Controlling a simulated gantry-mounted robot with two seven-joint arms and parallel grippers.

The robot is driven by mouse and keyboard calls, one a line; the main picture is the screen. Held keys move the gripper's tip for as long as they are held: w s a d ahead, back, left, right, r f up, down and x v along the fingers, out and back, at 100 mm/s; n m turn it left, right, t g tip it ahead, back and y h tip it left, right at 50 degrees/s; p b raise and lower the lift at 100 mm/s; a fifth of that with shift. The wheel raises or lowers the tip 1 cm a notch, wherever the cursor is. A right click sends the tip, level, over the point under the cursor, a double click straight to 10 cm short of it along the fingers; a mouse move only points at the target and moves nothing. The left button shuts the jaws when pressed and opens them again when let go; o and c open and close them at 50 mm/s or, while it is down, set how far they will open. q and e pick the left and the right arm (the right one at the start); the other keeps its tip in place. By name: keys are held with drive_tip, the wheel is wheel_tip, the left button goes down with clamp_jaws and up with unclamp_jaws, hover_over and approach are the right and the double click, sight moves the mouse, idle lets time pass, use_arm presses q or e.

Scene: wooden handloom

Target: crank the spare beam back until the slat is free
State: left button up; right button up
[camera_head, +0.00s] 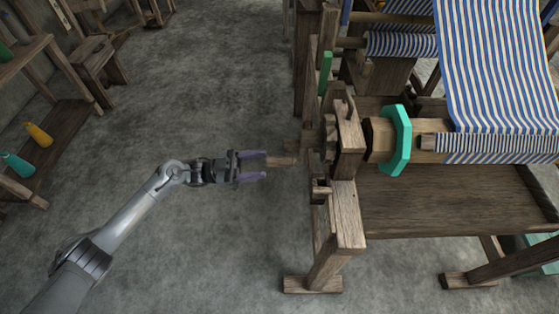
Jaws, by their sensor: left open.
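My left gripper (264,166) is open, its two purple-grey fingers pointing right toward the loom's side. A short wooden crank handle (284,161) sticks out left from the loom frame. Its free end is at the fingertips; I cannot tell whether it lies between them or touches them. A wooden beam (381,139) with a turquoise octagonal flange (402,140) sits in the side post, and blue-and-white striped cloth (495,149) is wound on it to the right. I cannot tell whether this is the spare beam. I cannot make out the slat. My right gripper is not in view.
The loom's wooden side frame (348,215) stands right of the gripper, with a foot (312,284) on the floor. A green upright piece (325,73) is on the frame. Shelves with a yellow bottle (39,134) stand far left. The grey floor (200,90) between is clear.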

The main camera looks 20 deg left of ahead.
sight(287, 160)
use_arm(q)
drive_tip(key=b+x, duration=0.1)
drive_tip(key=x, duration=0.6)
drive_tip(key=shift+d+r+b, duration=0.1)
drive_tip(key=shift+d+b, duration=0.05)
drive_tip(key=shift+b, duration=0.15)
drive_tip(key=shift+c, duration=0.2)
clamp_jaws()
